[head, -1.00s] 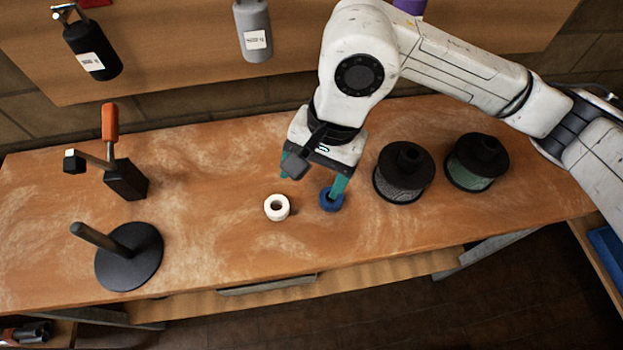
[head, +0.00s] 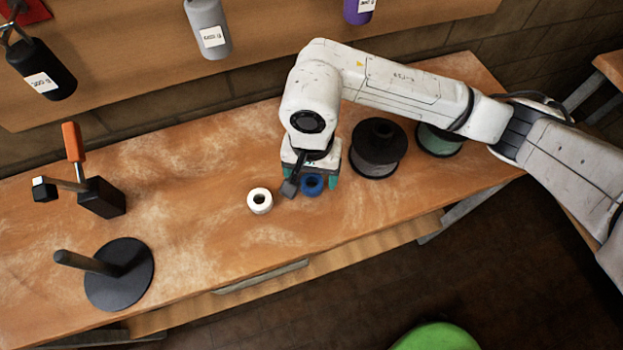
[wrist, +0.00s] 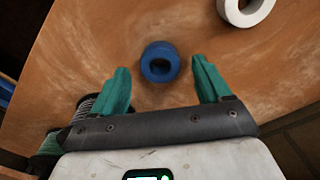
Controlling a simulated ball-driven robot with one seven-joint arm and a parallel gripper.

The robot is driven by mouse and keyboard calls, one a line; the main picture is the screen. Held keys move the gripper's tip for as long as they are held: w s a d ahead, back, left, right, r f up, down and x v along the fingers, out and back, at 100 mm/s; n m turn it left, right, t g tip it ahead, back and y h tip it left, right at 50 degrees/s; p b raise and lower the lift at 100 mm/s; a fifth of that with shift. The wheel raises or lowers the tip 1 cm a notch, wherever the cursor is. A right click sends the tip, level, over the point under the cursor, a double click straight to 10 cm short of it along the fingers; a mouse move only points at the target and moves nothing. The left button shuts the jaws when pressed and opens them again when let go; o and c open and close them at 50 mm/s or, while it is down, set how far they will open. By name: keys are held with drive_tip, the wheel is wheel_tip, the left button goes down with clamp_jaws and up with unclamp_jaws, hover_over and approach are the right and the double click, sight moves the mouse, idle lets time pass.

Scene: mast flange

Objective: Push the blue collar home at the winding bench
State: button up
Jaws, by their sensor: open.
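The blue collar (head: 312,185) is a short ring lying flat on the bench top. In the wrist view the blue collar (wrist: 160,61) sits midway between my fingertips, slightly beyond them, with clear gaps on both sides. My gripper (head: 312,182) is open, its teal fingers low over the bench on either side of the collar; the wrist view shows my gripper (wrist: 161,75) empty. A black round base with a tilted post (head: 119,274) stands at the bench's front left. I cannot tell whether my fingers touch the bench.
A white collar (head: 260,201) lies just left of the blue one. Two wire spools, one grey (head: 378,148) and one green (head: 440,139), stand to the right. A black winder with an orange handle (head: 101,197) stands at left. The bench between is clear.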

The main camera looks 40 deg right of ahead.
drive_tip(key=shift+f, duration=1.2)
drive_tip(key=c, duration=1.1)
drive_tip(key=shift+r, duration=0.15)
drive_tip(key=shift+c, duration=0.2)
